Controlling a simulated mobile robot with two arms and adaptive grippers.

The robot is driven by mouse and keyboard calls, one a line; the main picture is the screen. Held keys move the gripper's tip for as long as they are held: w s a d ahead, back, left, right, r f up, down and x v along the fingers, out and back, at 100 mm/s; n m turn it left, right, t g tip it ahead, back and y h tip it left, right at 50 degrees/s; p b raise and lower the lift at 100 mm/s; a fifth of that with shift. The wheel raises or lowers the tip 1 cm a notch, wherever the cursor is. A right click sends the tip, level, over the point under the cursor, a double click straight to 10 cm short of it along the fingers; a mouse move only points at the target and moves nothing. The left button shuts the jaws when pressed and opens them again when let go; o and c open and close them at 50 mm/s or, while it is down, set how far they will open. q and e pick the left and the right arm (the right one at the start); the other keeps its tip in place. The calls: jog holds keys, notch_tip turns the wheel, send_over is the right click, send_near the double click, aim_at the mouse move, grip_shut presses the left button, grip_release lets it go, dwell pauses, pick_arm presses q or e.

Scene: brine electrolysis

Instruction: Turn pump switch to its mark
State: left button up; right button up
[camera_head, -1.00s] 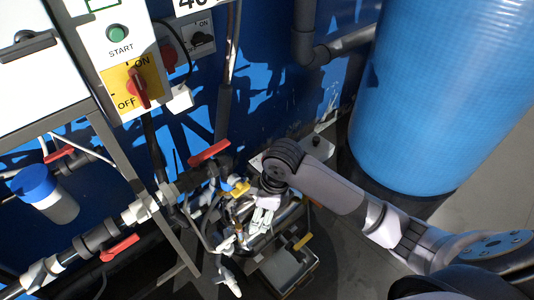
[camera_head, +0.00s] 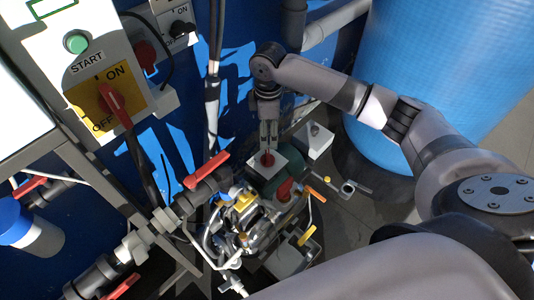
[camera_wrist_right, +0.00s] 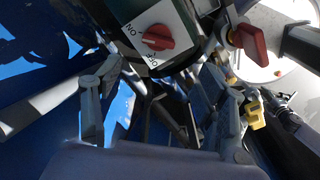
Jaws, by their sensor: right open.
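A small red rotary switch (camera_head: 266,160) sits on a white plate on top of the pump unit in the head view; I take it for the pump switch. In the right wrist view the red knob (camera_wrist_right: 153,38) shows close up, with ON at its left and OFF below it. Which label it points at is unclear. My right gripper (camera_head: 268,140) points down just above the switch, partly in front of it. In the right wrist view its fingers (camera_wrist_right: 165,85) are spread with nothing between them. My left gripper is not in view.
A yellow panel with another red ON/OFF switch (camera_head: 111,98) and a green START button (camera_head: 76,42) stands at left. Pipes with a red valve handle (camera_head: 206,170) run beside the pump. A blue tank (camera_head: 440,70) stands at right.

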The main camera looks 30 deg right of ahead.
send_over(268, 155)
notch_tip(268, 155, down, 4)
jog(key=shift+f, duration=0.2)
notch_tip(268, 155, down, 5)
notch_tip(268, 155, down, 2)
jog(key=shift+w+f, duration=0.1)
jog(key=shift+f, duration=0.55)
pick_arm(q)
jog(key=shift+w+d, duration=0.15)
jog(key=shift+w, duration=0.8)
pick_arm(e)
jog(key=shift+c, duration=0.4)
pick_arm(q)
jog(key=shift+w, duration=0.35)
pick_arm(e)
jog(key=c, duration=1.1)
